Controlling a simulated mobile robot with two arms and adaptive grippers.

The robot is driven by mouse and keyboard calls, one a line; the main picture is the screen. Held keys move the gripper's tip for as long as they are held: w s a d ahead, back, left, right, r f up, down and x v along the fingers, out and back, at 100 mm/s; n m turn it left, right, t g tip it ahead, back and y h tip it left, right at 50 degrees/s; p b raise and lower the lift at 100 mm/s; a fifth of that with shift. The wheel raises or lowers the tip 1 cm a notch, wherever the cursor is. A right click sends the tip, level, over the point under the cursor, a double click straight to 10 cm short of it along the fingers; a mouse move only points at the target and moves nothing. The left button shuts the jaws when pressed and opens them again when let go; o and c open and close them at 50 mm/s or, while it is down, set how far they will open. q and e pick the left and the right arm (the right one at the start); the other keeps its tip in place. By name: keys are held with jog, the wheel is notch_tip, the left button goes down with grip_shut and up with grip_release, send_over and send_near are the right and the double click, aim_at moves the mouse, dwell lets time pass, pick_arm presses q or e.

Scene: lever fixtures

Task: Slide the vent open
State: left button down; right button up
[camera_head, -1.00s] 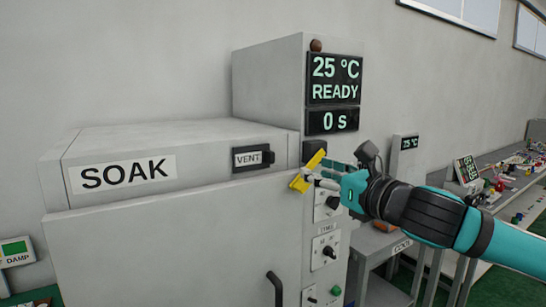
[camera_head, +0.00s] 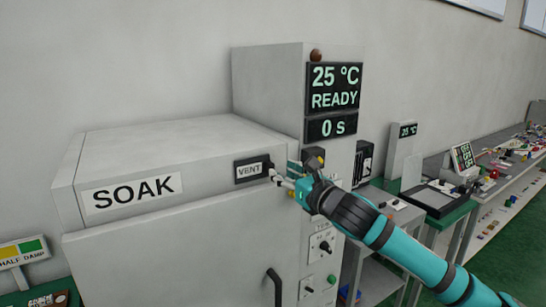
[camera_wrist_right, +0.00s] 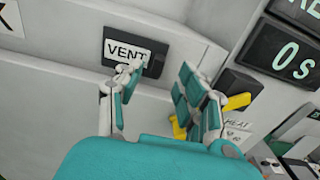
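The vent (camera_head: 248,171) is a dark frame with a white VENT label, set near the right end of the SOAK oven's upper front. It shows larger in the right wrist view (camera_wrist_right: 134,50), with a dark part at its right end. My right gripper (camera_head: 282,174) is at the vent's right end. In the right wrist view its two fingers (camera_wrist_right: 160,76) are apart. The left fingertip overlaps the vent's lower edge, and the right one is beyond its right side. I cannot tell whether either touches. The gap between the fingers looks empty. My left gripper is not in view.
The control column (camera_head: 270,95) with a READY display stands just right of the vent. A yellow piece (camera_wrist_right: 237,102) shows behind the right finger, close to a dark box. The oven's dark door handle (camera_head: 275,286) is below. Cluttered benches (camera_head: 500,185) stand at right.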

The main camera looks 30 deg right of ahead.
aim_at(272, 166)
jog(key=w, duration=0.2)
jog(key=w+p, duration=0.1)
jog(key=w, duration=0.2)
jog(key=shift+w+a+p, duration=0.25)
jog(key=shift+w+p, duration=0.05)
jog(key=shift+w, duration=0.1)
jog(key=shift+c, duration=0.4)
grip_shut()
